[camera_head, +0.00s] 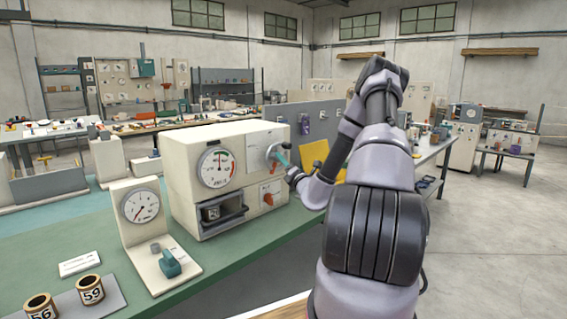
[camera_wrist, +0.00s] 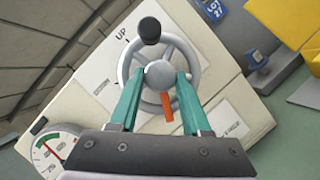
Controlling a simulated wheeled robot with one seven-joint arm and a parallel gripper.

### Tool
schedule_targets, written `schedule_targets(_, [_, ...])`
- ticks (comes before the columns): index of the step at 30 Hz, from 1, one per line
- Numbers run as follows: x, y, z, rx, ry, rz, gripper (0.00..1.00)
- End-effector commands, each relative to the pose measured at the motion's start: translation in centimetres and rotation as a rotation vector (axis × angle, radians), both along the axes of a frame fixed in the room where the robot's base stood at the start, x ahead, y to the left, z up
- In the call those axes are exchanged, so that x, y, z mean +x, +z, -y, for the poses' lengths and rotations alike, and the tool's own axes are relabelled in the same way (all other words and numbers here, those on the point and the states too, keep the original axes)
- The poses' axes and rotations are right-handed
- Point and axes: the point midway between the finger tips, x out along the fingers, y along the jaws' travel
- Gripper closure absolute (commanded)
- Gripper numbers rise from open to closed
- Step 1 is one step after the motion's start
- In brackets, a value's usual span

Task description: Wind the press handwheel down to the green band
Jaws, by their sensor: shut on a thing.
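The handwheel (camera_wrist: 191,57) is a grey spoked ring with a black knob (camera_wrist: 150,30) at its top and a round hub (camera_wrist: 160,74), in the wrist view. It is on the face of a cream press (camera_head: 185,202), whose front has a dial gauge (camera_head: 216,167). The gauge shows partly in the wrist view (camera_wrist: 55,150), with a coloured arc and a red needle; I cannot tell its reading exactly. My gripper (camera_wrist: 159,76) has teal fingers closed on the handwheel around its hub. In the head view my arm partly hides the wheel.
A second dial on a cream stand (camera_head: 141,206) and two numbered cups (camera_head: 90,290) are on the green bench (camera_head: 200,285). A yellow panel (camera_head: 314,157) is behind my wrist. Open floor lies right.

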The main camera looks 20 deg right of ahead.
Motion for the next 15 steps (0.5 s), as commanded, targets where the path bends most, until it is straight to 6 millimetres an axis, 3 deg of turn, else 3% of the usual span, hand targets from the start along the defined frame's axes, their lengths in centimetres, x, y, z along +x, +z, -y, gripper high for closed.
schedule_targets(1, [-0.06,-0.09,0.05,0.000,-0.001,-0.002,1.00])
schedule_targets(2, [-0.06,-0.09,0.05,0.000,-0.001,-0.002,0.41])
schedule_targets(3, [-0.05,-0.09,0.05,-0.001,-0.001,-0.002,0.26])
schedule_targets(15, [-0.44,-0.18,0.04,-0.002,0.000,-0.001,0.22])
